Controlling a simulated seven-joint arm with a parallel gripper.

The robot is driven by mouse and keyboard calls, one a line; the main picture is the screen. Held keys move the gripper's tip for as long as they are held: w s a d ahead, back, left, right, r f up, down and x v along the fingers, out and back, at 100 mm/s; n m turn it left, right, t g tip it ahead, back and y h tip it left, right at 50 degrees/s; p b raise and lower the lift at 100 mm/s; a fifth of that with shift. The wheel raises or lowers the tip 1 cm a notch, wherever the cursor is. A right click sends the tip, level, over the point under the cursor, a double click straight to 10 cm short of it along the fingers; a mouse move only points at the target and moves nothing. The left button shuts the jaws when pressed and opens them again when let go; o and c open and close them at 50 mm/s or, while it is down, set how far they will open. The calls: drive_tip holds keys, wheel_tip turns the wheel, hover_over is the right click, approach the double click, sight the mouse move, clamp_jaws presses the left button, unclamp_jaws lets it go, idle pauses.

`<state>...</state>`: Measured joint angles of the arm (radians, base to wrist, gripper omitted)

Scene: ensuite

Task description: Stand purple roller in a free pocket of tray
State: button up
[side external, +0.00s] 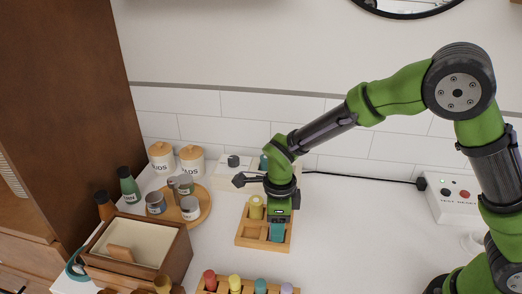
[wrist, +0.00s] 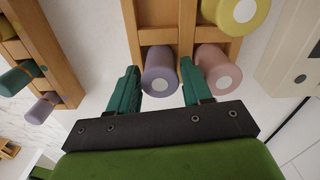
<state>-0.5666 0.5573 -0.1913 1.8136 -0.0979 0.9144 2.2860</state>
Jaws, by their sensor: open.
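My gripper (wrist: 159,68) is open, with its teal fingers on either side of a purple roller (wrist: 160,78). This roller appears to stand upright in a pocket of the wooden tray (wrist: 189,22); I cannot tell whether a finger touches it. A pink roller (wrist: 218,75) stands beside the right finger, and a yellow roller (wrist: 243,10) is in another pocket. The pocket above the purple roller looks empty. In the side view, the tray (side external: 262,245) shows the yellow roller (side external: 256,208); my gripper (side external: 277,232) hides the purple and pink ones.
A front rack (side external: 220,290) holds red, yellow, teal and another lavender roller (side external: 287,289). A wooden box (side external: 140,245) and a round tray of jars (side external: 204,207) stand left. A white box (side external: 232,174) is behind the tray. The counter to the right is clear up to a button box (side external: 450,205).

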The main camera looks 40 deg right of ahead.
drive_tip(key=s+d+r+n+t+y, duration=0.1)
drive_tip(key=d+r+n, duration=0.1)
drive_tip(key=r, duration=0.6)
drive_tip(key=s+d+r+n+y, duration=0.1)
drive_tip(key=s+d+r+n, duration=0.15)
drive_tip(key=r, duration=0.65)
drive_tip(key=s+d+r+n+t, duration=0.2)
drive_tip(key=s+d+n+t, duration=0.1)
drive_tip(key=n, duration=0.5)
drive_tip(key=s+d+r+n+t, duration=0.2)
drive_tip(key=s+d+n+t, duration=0.1)
drive_tip(key=s+d+n, duration=0.3)
drive_tip(key=s+n, duration=0.2)
drive_tip(key=n, duration=0.1)
drive_tip(key=shift+s+d, duration=0.15)
drive_tip(key=shift+s, duration=0.15)
